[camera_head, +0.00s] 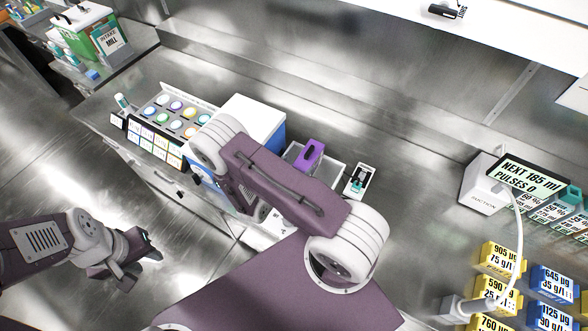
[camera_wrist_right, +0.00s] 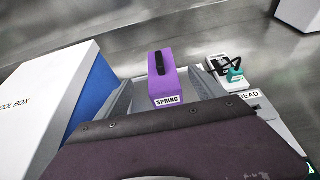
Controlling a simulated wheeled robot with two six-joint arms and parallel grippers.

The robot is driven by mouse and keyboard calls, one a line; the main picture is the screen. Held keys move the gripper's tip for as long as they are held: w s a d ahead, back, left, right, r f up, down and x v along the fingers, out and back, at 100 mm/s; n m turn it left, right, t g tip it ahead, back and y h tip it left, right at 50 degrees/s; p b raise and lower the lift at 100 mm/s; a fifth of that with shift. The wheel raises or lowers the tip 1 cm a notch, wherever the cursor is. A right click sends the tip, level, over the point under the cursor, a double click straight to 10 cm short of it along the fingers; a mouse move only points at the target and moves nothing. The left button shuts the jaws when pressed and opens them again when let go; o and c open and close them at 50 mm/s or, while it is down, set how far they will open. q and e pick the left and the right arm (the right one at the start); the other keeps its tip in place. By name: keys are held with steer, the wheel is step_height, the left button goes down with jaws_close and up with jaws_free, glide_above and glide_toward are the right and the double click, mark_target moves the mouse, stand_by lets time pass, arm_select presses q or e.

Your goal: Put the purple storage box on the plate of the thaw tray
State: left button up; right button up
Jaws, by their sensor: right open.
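The purple storage box (camera_head: 309,155) stands upright inside a grey open-topped tray (camera_head: 335,172) on the bench. In the right wrist view the box (camera_wrist_right: 176,76) has a black top handle and a "SPRING" label, with grey tray walls on both sides. I cannot tell whether this tray is the thaw tray; no bare plate is clearly visible. My right gripper's dark body (camera_wrist_right: 180,140) fills the lower wrist view, in front of the box and apart from it; its fingertips are hidden. My left gripper (camera_head: 143,257) is open and empty at the lower left, away from the bench things.
A white and blue box (camera_head: 255,115) stands left of the tray. A small white device with a teal part (camera_head: 359,181) stands right of it. A rack of coloured round lids (camera_head: 175,112) is further left. A suction unit (camera_head: 485,185) and yellow and blue bins (camera_head: 500,258) are at right.

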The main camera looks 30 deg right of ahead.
steer(key=s+a+r+m+g+y, duration=0.1)
steer(key=s+r+m+g+y, duration=0.1)
steer(key=s+r+m+g, duration=0.4)
steer(key=s+r+m+g+y, duration=0.2)
steer(key=s+m+g, duration=0.1)
steer(key=s+m, duration=0.45)
steer(key=w+a+r+m+t+y, duration=0.3)
steer(key=a+r+m+y, duration=0.3)
steer(key=a+m+y, duration=0.2)
steer(key=shift+a+m+t, duration=0.5)
steer(key=shift+a+m, duration=0.55)
steer(key=shift+a, duration=0.2)
